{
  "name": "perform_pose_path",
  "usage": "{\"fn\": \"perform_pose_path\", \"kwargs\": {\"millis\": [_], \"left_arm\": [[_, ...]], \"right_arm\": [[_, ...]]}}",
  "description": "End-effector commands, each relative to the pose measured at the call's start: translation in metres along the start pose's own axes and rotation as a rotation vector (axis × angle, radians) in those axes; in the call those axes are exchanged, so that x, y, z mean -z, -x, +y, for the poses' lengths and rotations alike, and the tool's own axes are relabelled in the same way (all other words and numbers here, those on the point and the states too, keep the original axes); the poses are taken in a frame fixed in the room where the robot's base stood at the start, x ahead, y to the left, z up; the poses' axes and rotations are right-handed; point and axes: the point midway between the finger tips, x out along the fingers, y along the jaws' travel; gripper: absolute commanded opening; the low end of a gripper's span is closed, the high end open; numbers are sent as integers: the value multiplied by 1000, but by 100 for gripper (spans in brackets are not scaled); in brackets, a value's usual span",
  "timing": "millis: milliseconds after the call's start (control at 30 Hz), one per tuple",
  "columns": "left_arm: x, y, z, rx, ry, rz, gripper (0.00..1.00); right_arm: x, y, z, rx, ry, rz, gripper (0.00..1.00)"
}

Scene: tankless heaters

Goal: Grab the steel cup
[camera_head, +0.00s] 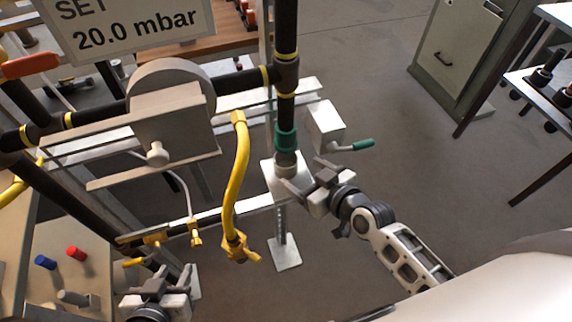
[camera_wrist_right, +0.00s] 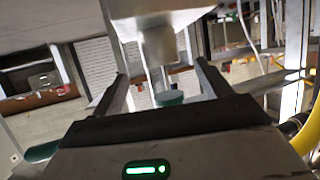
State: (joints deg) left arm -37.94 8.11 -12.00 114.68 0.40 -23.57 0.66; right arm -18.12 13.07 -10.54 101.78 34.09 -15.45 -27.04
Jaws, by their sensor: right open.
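A short grey metal cylinder (camera_head: 287,163), which looks like the steel cup, sits at the foot of the dark vertical pipe, just below a green collar. My right gripper (camera_head: 308,176) is open just right of it. In the right wrist view, a pale grey cylindrical piece (camera_wrist_right: 159,46) under a white plate shows beyond the open, empty fingers, roughly between them; I cannot tell for certain that it is the same cup. A green disc (camera_wrist_right: 168,98) shows between the fingers. My left gripper (camera_head: 160,297) is at the lower left, away from the cup; its opening is unclear.
A yellow hose (camera_head: 238,170) hangs left of the pipe. A white box (camera_head: 325,125) with a green-handled lever (camera_head: 352,146) is close above my right gripper. A grey cabinet (camera_head: 455,50) stands at the back right. Open floor (camera_head: 400,130) lies to the right.

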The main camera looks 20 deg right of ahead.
Motion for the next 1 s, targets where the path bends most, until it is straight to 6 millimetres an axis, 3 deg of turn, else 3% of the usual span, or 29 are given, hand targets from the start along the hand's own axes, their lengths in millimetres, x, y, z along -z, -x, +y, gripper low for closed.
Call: {"fn": "perform_pose_path", "kwargs": {"millis": [167,433,733,767,933,1000], "left_arm": [[7,-2,-1,1,-2,16,36],[6,-4,-1,1,-1,17,36],[4,-3,0,-1,0,14,36],[4,-3,0,-1,0,12,36],[1,-2,1,-2,1,7,36],[1,-2,1,-3,1,6,36]], "right_arm": [[0,-14,0,0,0,1,77],[0,-52,0,1,-1,0,77],[0,-57,0,1,0,-1,77],[0,-57,0,1,0,-1,72],[0,-57,0,1,0,-1,25],[1,-57,0,0,0,1,25]]}}
